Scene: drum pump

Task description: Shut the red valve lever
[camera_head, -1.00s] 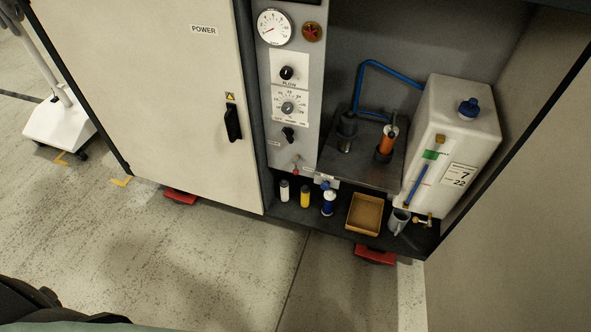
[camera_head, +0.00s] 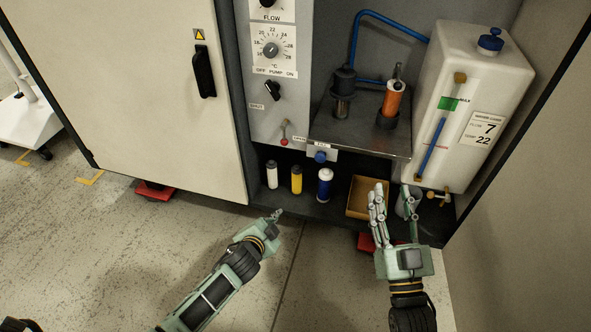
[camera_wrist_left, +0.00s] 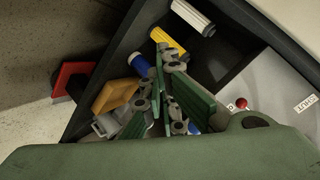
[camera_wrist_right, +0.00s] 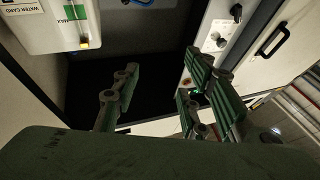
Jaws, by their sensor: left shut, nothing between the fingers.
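The red valve lever (camera_head: 284,141) hangs from the lower part of the grey control panel, its red knob pointing down. The SHUT label is up and left of it, and the OPEN label is to its right. The red knob (camera_wrist_left: 241,103) also shows in the left wrist view, near the SHUT label, to the right of the fingers. My left gripper (camera_head: 277,213) is shut and empty, below the lever and apart from it, in front of the cabinet's lower shelf. My right gripper (camera_head: 391,192) is open and empty, in front of the yellow tray and grey mug.
A white bottle (camera_head: 272,175), a yellow bottle (camera_head: 296,180) and a blue-and-white bottle (camera_head: 324,185) stand on the lower shelf. A yellow tray (camera_head: 358,197) is right of them. The metal pump plate (camera_head: 350,138) juts out right of the lever. The cabinet door (camera_head: 130,90) is at left.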

